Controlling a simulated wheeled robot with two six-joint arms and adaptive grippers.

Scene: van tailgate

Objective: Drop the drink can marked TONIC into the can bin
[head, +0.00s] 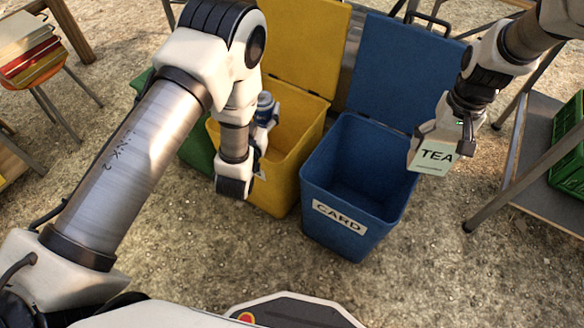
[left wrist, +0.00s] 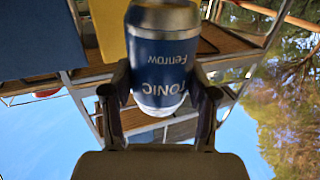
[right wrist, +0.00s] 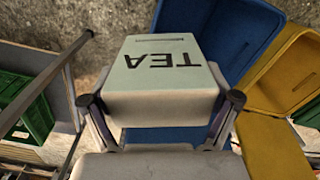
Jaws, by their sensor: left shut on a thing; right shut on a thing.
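The TONIC can is blue with silver ends; it shows large in the left wrist view (left wrist: 162,62) and small in the head view (head: 265,107). My left gripper (head: 266,120) is shut on it and holds it at the yellow bin (head: 268,190), whose lid stands open. The yellow bin's label is hidden behind my left arm. My right gripper (head: 440,140) is shut on a pale box marked TEA (head: 434,160), held near the right rim of the blue bin. The box also shows in the right wrist view (right wrist: 165,80).
The open blue bin marked CARD (head: 352,235) stands right of the yellow bin and looks empty. A green bin (head: 195,150) is partly hidden at the left. A grey rack with a green crate (head: 568,150) stands at the right. A stool (head: 42,70) holds stacked items at the far left.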

